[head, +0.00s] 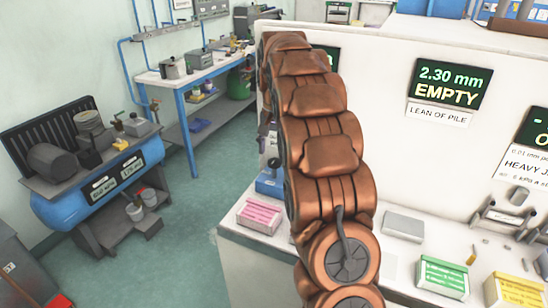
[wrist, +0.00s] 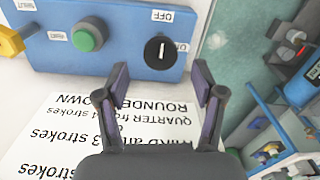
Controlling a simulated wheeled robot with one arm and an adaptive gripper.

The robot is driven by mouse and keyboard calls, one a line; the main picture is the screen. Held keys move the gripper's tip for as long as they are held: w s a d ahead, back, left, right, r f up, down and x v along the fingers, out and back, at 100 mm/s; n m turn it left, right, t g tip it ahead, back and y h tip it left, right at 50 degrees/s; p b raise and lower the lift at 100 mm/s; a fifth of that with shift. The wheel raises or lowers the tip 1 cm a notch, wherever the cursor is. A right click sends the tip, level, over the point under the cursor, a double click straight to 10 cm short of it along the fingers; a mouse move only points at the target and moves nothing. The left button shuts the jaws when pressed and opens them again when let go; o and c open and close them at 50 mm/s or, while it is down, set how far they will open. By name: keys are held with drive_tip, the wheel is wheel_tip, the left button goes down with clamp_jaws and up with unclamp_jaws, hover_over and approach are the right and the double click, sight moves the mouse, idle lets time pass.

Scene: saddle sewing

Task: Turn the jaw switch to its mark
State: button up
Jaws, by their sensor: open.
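In the wrist view a black round switch (wrist: 160,51) with a white line sits on a blue panel (wrist: 120,62). The white line stands about upright in the picture, in line with an upside-down OFF label (wrist: 163,15) above the switch. Another label, partly cut off, lies just right of the switch. My gripper (wrist: 161,80) is open and empty. Its two fingers stand left and right, with the switch beyond and between their tips. I cannot tell whether they touch the panel. In the head view my arm hides the gripper and the switch.
A green button (wrist: 90,34) sits left of the switch, and a yellow part (wrist: 10,42) is at the far left. A white printed sheet (wrist: 60,130) lies below the panel. The head view shows a pink-and-white box (head: 260,216) and a grey block (head: 403,226) on the white bench.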

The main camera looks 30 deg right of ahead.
sight(275, 161)
drive_tip(key=shift+f+p, duration=0.45)
drive_tip(key=shift+f, duration=1.35)
drive_tip(key=c, duration=1.1)
